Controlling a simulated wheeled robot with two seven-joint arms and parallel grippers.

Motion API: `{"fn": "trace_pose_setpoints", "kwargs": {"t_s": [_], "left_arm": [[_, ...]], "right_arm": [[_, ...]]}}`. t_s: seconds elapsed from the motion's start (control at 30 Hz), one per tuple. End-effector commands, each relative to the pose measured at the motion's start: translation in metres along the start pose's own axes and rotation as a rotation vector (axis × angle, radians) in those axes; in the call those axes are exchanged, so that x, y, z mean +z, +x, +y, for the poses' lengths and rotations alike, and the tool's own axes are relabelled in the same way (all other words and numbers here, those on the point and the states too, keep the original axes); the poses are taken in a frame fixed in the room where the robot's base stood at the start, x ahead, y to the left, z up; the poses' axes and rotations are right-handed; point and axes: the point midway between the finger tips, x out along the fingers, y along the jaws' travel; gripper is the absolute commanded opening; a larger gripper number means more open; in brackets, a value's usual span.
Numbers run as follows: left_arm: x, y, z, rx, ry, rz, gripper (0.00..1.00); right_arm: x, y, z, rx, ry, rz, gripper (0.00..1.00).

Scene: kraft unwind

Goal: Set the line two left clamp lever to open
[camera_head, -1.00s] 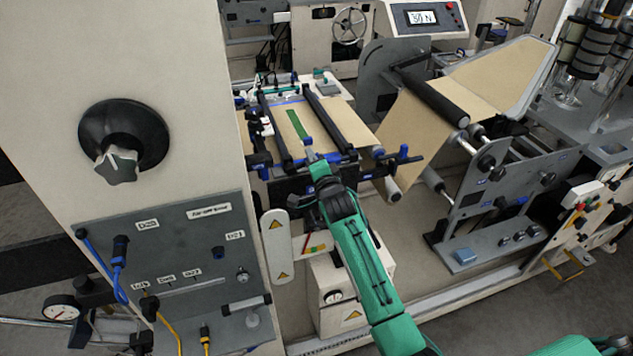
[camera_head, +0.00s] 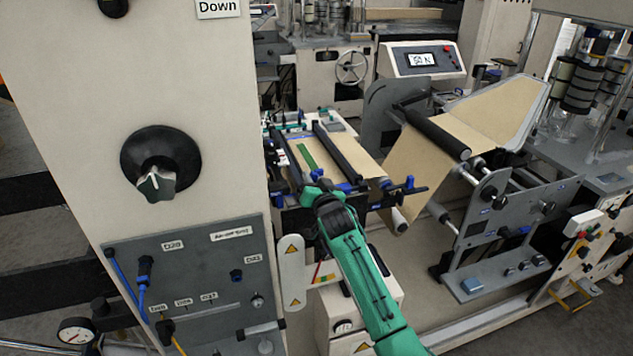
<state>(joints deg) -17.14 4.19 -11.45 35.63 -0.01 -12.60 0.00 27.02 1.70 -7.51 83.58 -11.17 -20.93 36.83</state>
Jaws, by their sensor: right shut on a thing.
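The splice table (camera_head: 338,152) stands in the middle of the view, with brown web across it and two black clamp bars. The left bar (camera_head: 302,160) ends at the front edge, where my right gripper (camera_head: 309,188) is. My right gripper is shut at this spot, on the left clamp lever, which its green fingers and dark wrist mostly hide. I cannot make out the lever's angle. A blue lever (camera_head: 345,187) shows just right of the gripper, at the front of the right bar. My left gripper is not in view.
A beige cabinet with a black knob (camera_head: 160,165) and a grey panel (camera_head: 200,275) fills the left. A blue-ended bar (camera_head: 408,187) sticks out right of the table. A grey roller frame (camera_head: 510,225) stands at right. A tension display (camera_head: 420,59) is behind.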

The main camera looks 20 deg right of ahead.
Motion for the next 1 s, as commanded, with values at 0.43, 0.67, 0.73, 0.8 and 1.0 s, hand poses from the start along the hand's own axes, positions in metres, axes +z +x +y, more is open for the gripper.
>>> {"fn": "trace_pose_setpoints", "kwargs": {"t_s": [0.43, 0.67, 0.73, 0.8, 1.0], "left_arm": [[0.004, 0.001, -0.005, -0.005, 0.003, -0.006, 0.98], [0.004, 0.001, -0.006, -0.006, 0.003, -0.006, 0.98], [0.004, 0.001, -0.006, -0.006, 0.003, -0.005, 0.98], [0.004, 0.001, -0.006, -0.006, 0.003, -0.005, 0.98], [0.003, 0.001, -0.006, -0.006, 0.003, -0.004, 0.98]], "right_arm": [[0.002, 0.000, -0.013, 0.000, -0.197, 0.000, 0.00], [0.002, 0.000, -0.014, 0.000, -0.218, -0.001, 0.00], [0.002, 0.000, -0.014, 0.000, -0.220, -0.001, 0.00], [0.002, 0.000, -0.014, 0.000, -0.220, -0.001, 0.00], [0.002, 0.000, -0.014, 0.000, -0.220, -0.001, 0.26]]}}
